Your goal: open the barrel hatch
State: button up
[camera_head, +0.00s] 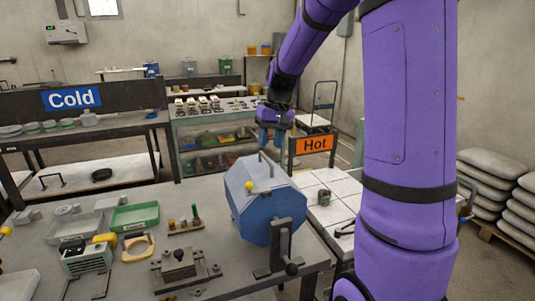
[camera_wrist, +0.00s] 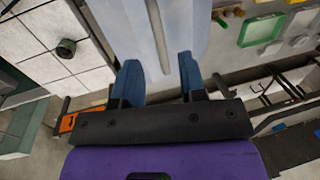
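The barrel (camera_head: 268,212) is a blue, many-sided drum on a dark stand at the front right of the workbench. A grey bar handle (camera_head: 270,168) rises from its top, and a yellow knob (camera_head: 249,186) sits on its facing end. My gripper (camera_head: 270,143) points down just above the handle. In the wrist view my gripper (camera_wrist: 159,72) is open, with its two blue fingers wide apart. The grey handle bar (camera_wrist: 157,40) lies between the fingers' lines, over the pale blue barrel top (camera_wrist: 178,30). No contact shows. The hatch edges cannot be made out.
An orange "Hot" sign (camera_head: 314,144) and a white tiled table (camera_head: 330,186) with a small dark cup (camera_head: 324,196) are right of the barrel. A green tray (camera_head: 135,216) and a wooden rack (camera_head: 186,226) stand on the bench to its left.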

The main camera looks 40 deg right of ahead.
aim_at(267, 158)
jog(key=shift+w+a+f, duration=0.1)
jog(key=shift+a+f, duration=0.1)
jog(key=shift+f, duration=0.85)
jog(key=shift+a+f, duration=0.2)
jog(key=shift+f, duration=0.8)
grip_shut()
